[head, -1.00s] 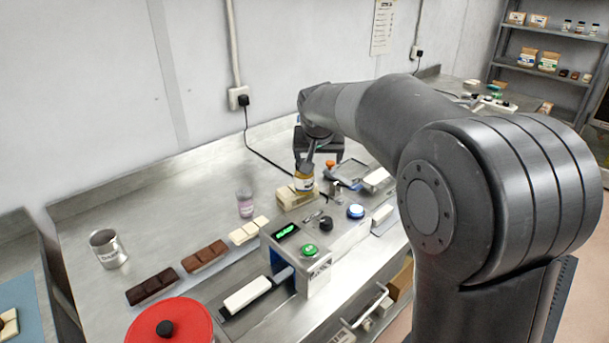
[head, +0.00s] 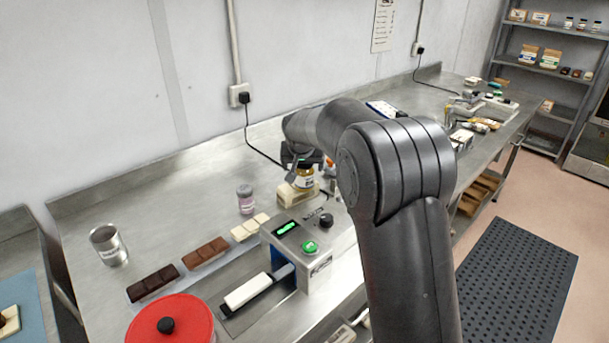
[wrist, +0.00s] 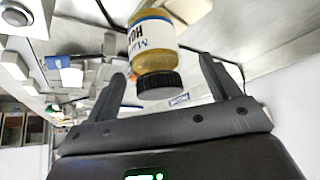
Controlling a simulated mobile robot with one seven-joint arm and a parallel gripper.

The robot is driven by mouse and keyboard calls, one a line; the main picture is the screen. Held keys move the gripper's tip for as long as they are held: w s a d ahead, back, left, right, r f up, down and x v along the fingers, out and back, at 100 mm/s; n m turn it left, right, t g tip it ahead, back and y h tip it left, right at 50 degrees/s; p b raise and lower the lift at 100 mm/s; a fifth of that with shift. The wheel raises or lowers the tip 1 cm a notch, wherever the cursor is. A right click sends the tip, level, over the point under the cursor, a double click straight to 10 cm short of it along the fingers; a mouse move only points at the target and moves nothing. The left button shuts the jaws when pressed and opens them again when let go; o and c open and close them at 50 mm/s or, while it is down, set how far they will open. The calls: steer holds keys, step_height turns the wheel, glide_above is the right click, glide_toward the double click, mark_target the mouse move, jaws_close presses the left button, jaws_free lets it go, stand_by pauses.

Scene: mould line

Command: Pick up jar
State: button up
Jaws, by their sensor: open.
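A jar of yellow-amber content (head: 304,178) stands among pale blocks near the middle of the bench in the head view. In the wrist view the jar (wrist: 153,40) shows a white and blue label with partly readable lettering and a black ribbed lid. My gripper (wrist: 163,62) is open, with one finger to each side of the jar's lid end. I see no finger closed on the jar. In the head view my gripper (head: 303,163) is at the top of the jar, and its fingers are mostly hidden.
A grey machine with a green button (head: 309,247) is in front. My arm hides the bench to the right.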

mark_target(305, 171)
steer(key=x, duration=0.4)
steer(key=shift+s+d+f, duration=0.1)
steer(key=shift+s+d, duration=0.1)
steer(key=shift+c, duration=0.2)
steer(key=c, duration=1.3)
